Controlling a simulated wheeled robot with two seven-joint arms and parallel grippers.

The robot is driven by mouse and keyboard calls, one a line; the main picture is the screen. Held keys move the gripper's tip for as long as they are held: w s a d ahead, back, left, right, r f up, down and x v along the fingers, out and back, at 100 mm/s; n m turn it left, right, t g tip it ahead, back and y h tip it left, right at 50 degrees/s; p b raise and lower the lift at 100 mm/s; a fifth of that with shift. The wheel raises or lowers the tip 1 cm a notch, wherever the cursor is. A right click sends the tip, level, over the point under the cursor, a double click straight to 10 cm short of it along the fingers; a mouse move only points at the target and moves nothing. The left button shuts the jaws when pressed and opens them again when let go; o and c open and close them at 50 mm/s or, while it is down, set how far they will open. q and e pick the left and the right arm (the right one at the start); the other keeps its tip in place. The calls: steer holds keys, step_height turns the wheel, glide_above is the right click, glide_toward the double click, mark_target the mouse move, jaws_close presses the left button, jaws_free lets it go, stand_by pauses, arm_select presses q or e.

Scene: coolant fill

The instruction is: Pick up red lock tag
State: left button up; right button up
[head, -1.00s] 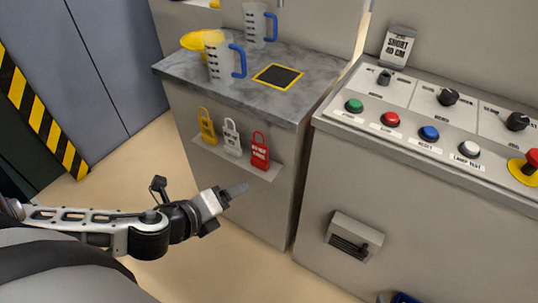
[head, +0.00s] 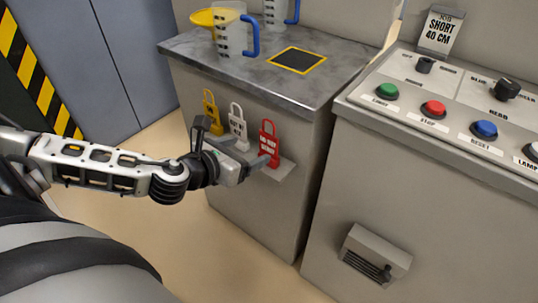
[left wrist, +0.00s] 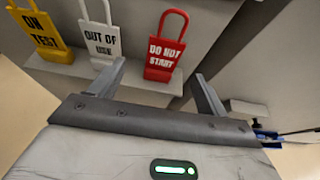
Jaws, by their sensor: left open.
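The red lock tag (head: 268,143), lettered "DO NOT START", stands on a small ledge on the front of the grey cabinet. In the left wrist view the red lock tag (left wrist: 165,50) is upright, between and beyond the two fingertips. My left gripper (head: 257,154) is open and empty, close in front of the tag. In the left wrist view the fingers of my left gripper (left wrist: 160,85) stand apart on either side of the tag, with no visible contact. My right gripper is out of view.
A white tag (head: 238,128) and a yellow tag (head: 211,113) stand left of the red one on the ledge (head: 284,168). Measuring jugs (head: 231,35) and a yellow funnel (head: 207,18) are on the worktop (head: 190,48). A button console (head: 460,135) stands to the right.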

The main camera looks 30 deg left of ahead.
mark_target(268, 145)
arm_select(q)
steer(key=x, duration=0.3)
steer(key=shift+w+d+f, duration=0.1)
steer(key=shift+w, duration=0.15)
steer(key=shift+d+f+b+x, duration=0.15)
steer(key=shift+b+x, duration=0.05)
steer(key=shift+x, duration=1.15)
steer(key=shift+d+f+b+x, duration=0.1)
steer(key=shift+b+x, duration=0.1)
steer(key=shift+x, duration=1.2)
steer(key=shift+s, duration=0.2)
steer(key=c, duration=1.1)
